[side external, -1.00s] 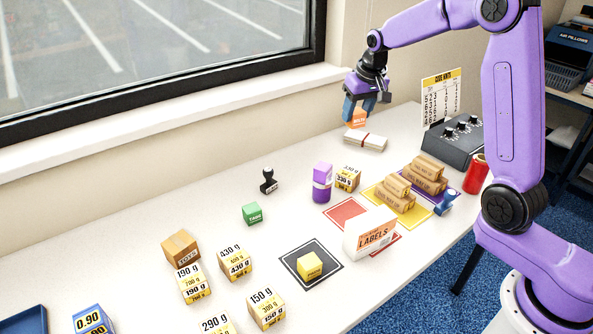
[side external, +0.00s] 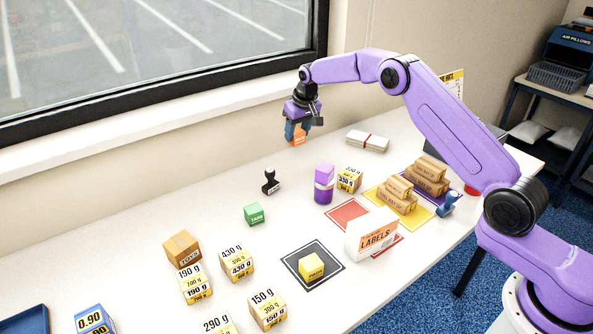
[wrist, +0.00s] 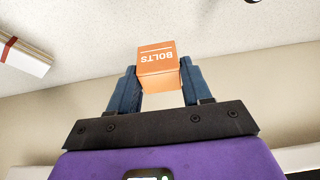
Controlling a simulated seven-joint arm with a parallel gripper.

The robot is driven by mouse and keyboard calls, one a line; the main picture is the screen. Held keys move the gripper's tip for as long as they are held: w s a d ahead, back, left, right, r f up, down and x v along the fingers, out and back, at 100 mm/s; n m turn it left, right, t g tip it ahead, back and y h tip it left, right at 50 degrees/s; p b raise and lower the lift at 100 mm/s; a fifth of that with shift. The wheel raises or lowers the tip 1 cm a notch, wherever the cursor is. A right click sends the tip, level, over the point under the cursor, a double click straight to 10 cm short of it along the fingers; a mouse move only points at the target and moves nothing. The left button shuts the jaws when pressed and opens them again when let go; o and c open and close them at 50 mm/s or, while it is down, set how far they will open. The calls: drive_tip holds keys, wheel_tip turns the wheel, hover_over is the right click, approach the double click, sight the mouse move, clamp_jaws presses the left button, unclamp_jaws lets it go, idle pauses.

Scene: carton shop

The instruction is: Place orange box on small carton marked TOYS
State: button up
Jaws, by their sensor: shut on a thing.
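The orange box (side external: 298,137), marked BOLTS in the wrist view (wrist: 157,62), is held between the two blue fingers of my gripper (side external: 297,134). My gripper is shut on it and holds it in the air above the back part of the table, near the window wall. The small brown carton marked TOYS (side external: 182,249) stands on the table at the left, well apart from my gripper and nearer the camera. Its top looks bare.
Weight-marked boxes (side external: 194,285) stand close in front of and beside the TOYS carton. A black stamp (side external: 270,182), a green block (side external: 253,214) and a purple bottle (side external: 323,184) stand mid-table. A yellow block (side external: 311,267) sits on a black mat (side external: 292,255). Bundled paper (side external: 367,141) lies behind.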

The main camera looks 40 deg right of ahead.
hover_over(295, 168)
drive_tip(key=s, duration=0.1)
drive_tip(key=shift+s+f, duration=0.2)
drive_tip(key=shift+f, duration=4.6)
drive_tip(key=shift+f, duration=0.25)
drive_tip(key=o, duration=1.2)
drive_tip(key=shift+c, duration=0.2)
drive_tip(key=shift+r, duration=0.1)
